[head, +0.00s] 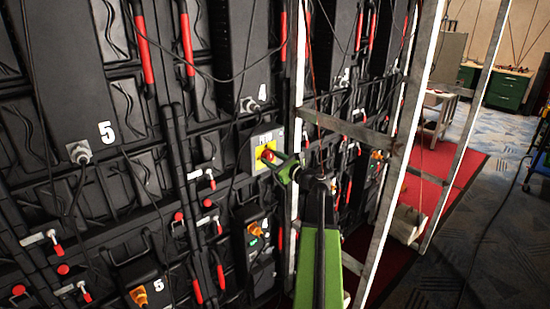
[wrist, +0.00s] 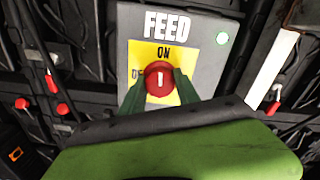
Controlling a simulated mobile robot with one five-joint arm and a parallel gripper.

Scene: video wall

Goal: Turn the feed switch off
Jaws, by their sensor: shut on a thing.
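The feed switch is a red rotary knob (wrist: 158,80) on a yellow plate (wrist: 145,56) of a grey box (wrist: 204,50) labelled FEED. In the wrist view the white mark on the knob stands upright, toward the word ON. The other word, at the left, is partly hidden. In the head view the knob (head: 267,155) and my gripper (head: 277,163) meet at the box.
Black panels numbered 4 and 5 with hanging cables fill the left. Red handles and levers (head: 54,242) stick out around them. An upright metal frame post (head: 400,150) stands right of my arm. Open carpeted floor (head: 450,225) lies at the right.

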